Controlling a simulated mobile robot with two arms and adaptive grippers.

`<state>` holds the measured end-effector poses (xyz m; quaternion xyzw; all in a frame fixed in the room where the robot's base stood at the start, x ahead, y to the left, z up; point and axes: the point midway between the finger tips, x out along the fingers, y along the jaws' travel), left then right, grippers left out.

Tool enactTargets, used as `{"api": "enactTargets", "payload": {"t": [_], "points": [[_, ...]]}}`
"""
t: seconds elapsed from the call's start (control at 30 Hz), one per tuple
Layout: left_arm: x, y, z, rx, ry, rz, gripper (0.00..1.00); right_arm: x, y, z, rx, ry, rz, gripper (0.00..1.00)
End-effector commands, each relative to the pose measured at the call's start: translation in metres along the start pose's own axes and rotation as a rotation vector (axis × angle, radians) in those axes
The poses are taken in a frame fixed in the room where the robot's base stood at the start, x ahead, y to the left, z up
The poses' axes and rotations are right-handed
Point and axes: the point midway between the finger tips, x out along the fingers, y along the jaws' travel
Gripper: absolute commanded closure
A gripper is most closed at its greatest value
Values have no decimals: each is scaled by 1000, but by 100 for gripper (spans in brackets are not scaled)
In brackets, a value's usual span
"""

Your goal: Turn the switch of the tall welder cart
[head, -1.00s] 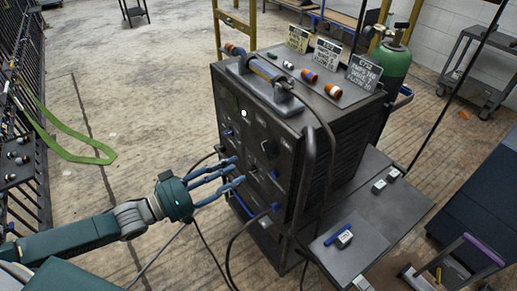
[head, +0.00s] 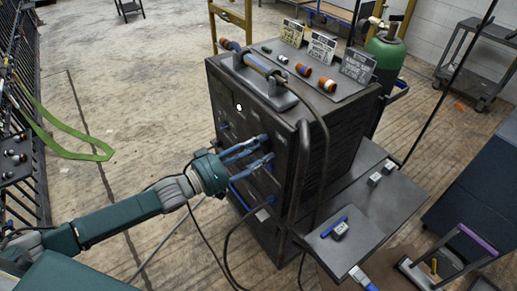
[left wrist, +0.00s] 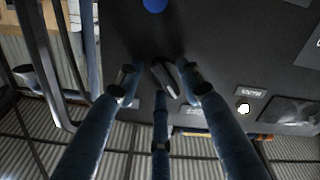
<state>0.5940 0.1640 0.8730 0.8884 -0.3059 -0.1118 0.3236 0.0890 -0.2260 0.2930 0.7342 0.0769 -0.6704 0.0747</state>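The tall welder cart (head: 345,128) is a dark box standing in the middle of the head view, with a control panel on its left-facing front. My left gripper (head: 267,150) reaches that panel from the left, with its blue fingers spread and their tips at or very close to its surface. In the left wrist view, the dark switch (left wrist: 164,80) sticks out of the panel between the spread fingertips (left wrist: 158,85). I cannot tell whether any finger touches it. In the head view the fingers hide the switch. My right gripper is not in view.
Cables hang from the panel beside my left arm. A low dark shelf (head: 375,212) with small items juts out right of the cart. A green gas cylinder (head: 385,58) stands behind it. A dark blue cabinet (head: 480,190) is at the right. The floor at left is mostly clear.

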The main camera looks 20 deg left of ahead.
Motion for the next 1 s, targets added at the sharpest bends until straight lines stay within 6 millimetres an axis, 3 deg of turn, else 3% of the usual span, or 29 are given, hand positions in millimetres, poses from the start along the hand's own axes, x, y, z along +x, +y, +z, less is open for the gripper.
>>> {"api": "enactTargets", "payload": {"t": [0.07, 0.23, 0.67, 1.0], "points": [[0, 0, 0, 0, 0, 0, 65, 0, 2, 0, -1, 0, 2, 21], [0, 0, 0, 0, 0, 0, 99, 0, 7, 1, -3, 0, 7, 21], [0, 0, -1, 54, 1, -1, 100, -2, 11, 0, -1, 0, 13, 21], [0, -2, 0, 298, 2, -1, 100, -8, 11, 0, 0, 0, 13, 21]]}}
